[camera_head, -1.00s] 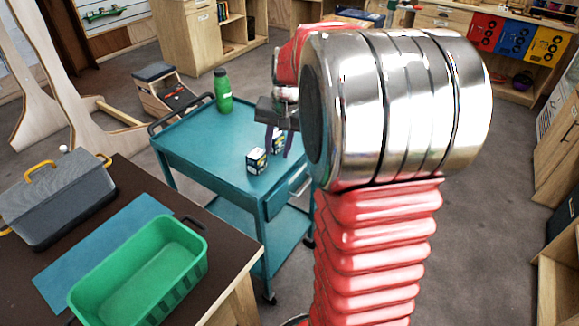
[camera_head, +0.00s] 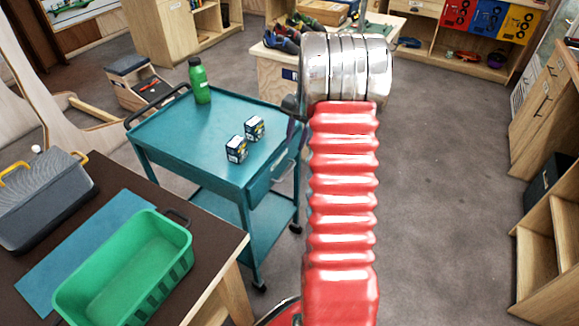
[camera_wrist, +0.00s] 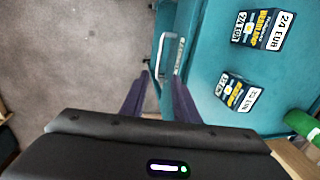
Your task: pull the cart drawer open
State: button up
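The teal cart (camera_head: 190,135) stands left of my arm, with its drawer (camera_head: 262,188) in the side facing me. The drawer looks closed, and its pale bar handle (camera_head: 284,172) shows just left of my arm. In the wrist view the handle (camera_wrist: 160,58) lies along the cart's edge. My gripper (camera_wrist: 162,78) is open, its two dark purple fingers on either side of the handle's near end in the picture. I cannot tell whether they touch it. In the head view my arm hides most of the gripper.
Two small boxes (camera_head: 237,150) (camera_head: 255,128) and a green bottle (camera_head: 199,82) stand on the cart top. A brown table (camera_head: 100,190) with a green basket (camera_head: 130,268) is at the near left. Grey floor (camera_head: 430,170) is clear to the right.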

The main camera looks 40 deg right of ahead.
aim_at(288, 170)
jog(key=f, duration=0.4)
jog(key=w+f, duration=0.1)
jog(key=f, duration=0.4)
jog(key=w+a+f, duration=0.1)
jog(key=f, duration=0.3)
jog(key=shift+w+f, duration=0.2)
jog(key=shift+f, duration=0.05)
jog(key=shift+c, duration=0.4)
grip_shut()
jog(key=shift+d, duration=0.15)
